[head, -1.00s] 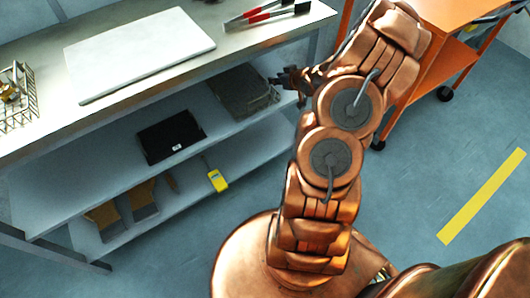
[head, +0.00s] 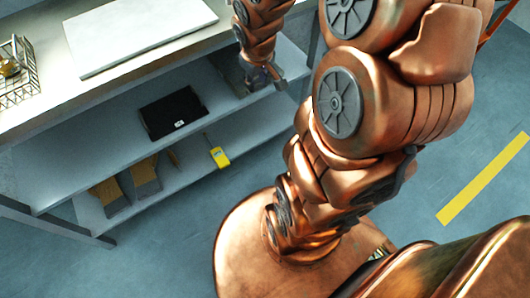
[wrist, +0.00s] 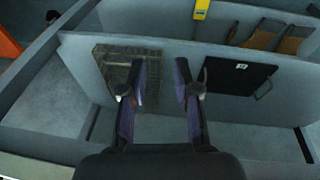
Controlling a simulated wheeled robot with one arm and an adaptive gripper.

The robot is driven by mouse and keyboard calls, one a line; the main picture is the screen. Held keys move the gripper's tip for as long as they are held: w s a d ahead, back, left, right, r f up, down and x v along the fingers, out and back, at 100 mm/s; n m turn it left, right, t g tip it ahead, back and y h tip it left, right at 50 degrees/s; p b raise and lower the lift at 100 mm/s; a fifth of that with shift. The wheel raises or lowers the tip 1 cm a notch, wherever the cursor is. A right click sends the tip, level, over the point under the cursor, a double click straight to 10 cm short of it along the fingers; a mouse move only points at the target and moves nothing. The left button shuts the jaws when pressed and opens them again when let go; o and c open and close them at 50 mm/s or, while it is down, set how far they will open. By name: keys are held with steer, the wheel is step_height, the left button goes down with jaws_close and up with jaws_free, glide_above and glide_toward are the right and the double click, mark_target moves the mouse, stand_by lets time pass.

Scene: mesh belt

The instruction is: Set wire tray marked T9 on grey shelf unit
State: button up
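A wire basket (head: 18,75) with small items inside stands on the bench top at the far left of the head view. On the upper shelf (head: 95,165) of the grey shelf unit lies a flat black tray (head: 173,112) with a small white label too small to read; it also shows in the wrist view (wrist: 232,78). A flat grey mesh-like piece (wrist: 118,72) lies beside it, partly behind my gripper in the head view. I cannot read T9 anywhere.
A white board (head: 138,32) lies on the bench top above the shelves. The lower shelf holds a yellow device (head: 219,157) and brown brush-like things (head: 145,178). An orange cart (wrist: 8,45) stands beyond the unit's end. The floor in front is clear.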

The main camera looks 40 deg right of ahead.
steer(key=s+a+r+g, duration=0.2)
steer(key=s+a, duration=0.5)
steer(key=s, duration=0.4)
steer(key=s+a+r+g+y, duration=0.1)
steer(key=s+a+r, duration=0.4)
steer(key=s, duration=0.6)
steer(key=a+g, duration=0.1)
steer(key=a, duration=0.1)
steer(key=shift+a+g, duration=0.3)
steer(key=shift+g, duration=0.1)
steer(key=shift+s+f, duration=0.1)
steer(key=s+p+v, duration=0.3)
steer(key=p+v, duration=0.9)
steer(key=v, duration=0.1)
steer(key=shift+w+r+t+p, duration=0.35)
steer(key=shift+r+t+p, duration=0.05)
steer(key=shift+r, duration=0.05)
steer(key=shift+d, duration=0.1)
